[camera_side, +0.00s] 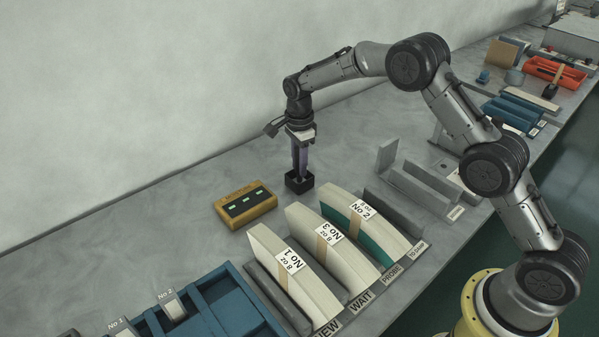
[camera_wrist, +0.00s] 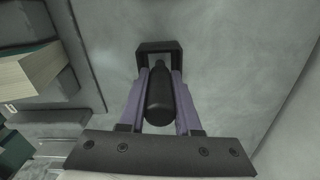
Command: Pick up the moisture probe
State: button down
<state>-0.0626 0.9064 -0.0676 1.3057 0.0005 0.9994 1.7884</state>
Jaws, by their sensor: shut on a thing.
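The moisture probe, a dark rounded handle (camera_wrist: 160,98), lies between the two purple fingers of my gripper (camera_wrist: 160,74) in the wrist view. My gripper is shut on it. The probe's far end points into a small black square holder (camera_wrist: 158,46). In the side view my gripper (camera_side: 301,172) points straight down over this holder (camera_side: 299,184), fingertips at or just above its rim. The probe is hidden behind the fingers there, and I cannot tell how deep it sits in the holder.
A yellow box with small green displays (camera_side: 245,204) lies left of the holder. Labelled stacks of cup blanks (camera_side: 294,275) stand in front, beside grey dividers (camera_side: 395,212). A blue rack (camera_side: 212,308) is at lower left. The bench behind the holder is clear up to the wall.

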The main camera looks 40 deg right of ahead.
jog(key=shift+r, duration=0.15)
jog(key=shift+r, duration=0.55)
notch_tip(320, 180, up, 2)
jog(key=shift+s+r, duration=0.1)
jog(key=shift+r, duration=0.05)
jog(key=s+r, duration=0.9)
jog(key=s, duration=0.4)
jog(key=shift+s+d+r, duration=0.15)
jog(key=shift+s+d, duration=0.25)
jog(key=shift+d, duration=0.05)
